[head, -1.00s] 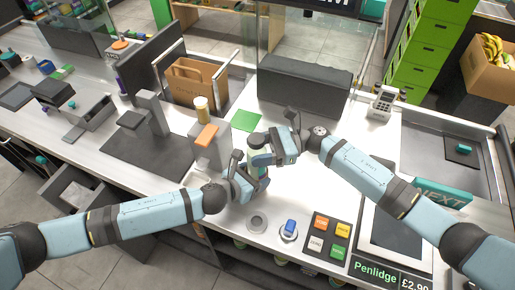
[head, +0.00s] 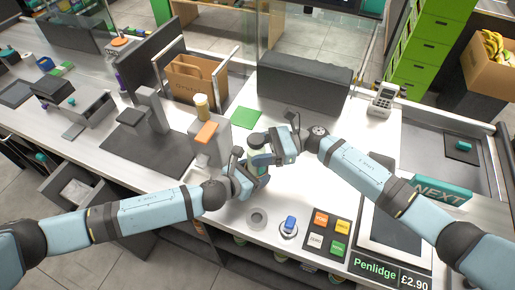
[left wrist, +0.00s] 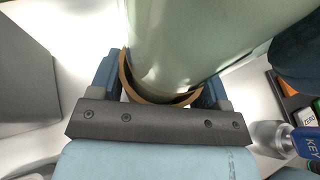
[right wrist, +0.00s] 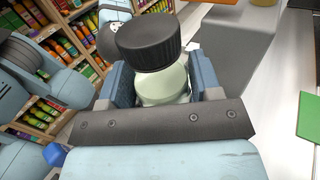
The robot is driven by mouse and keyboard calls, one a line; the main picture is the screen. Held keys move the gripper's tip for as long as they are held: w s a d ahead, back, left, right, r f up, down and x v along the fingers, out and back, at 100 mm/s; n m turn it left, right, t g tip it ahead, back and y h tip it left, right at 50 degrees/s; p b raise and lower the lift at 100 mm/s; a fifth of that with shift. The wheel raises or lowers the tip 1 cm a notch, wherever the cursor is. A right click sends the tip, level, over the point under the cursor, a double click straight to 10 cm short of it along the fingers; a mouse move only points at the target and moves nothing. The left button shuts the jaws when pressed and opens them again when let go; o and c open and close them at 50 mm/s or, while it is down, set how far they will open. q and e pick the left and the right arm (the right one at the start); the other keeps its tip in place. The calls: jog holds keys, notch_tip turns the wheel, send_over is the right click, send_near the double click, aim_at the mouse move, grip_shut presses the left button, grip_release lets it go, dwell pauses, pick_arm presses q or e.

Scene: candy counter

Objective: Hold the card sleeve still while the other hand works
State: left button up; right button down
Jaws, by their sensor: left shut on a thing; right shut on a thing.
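A pale green bottle (right wrist: 170,82) with a ribbed black cap (right wrist: 148,42) stands between my two grippers above the counter. The brown card sleeve (left wrist: 127,78) shows in the left wrist view as a ring around the bottle's lower end, with a dark gap inside its near edge. My left gripper (head: 252,180) is shut on the sleeve, one finger on each side. My right gripper (head: 262,152) is shut on the bottle just below its cap. In the head view the grippers hide most of the bottle and the sleeve.
A grey ring-shaped holder (head: 257,218), a blue-topped item (head: 290,225) and a pad of coloured buttons (head: 327,232) lie in front. A grey box with an orange top (head: 207,135) stands left of the grippers. A green square (head: 246,118) lies behind.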

jog(key=shift+f, duration=0.4)
dwell(0.4)
dwell(0.8)
jog(key=c, duration=0.5)
grip_release()
jog(key=shift+r, duration=0.1)
jog(key=shift+r, duration=0.85)
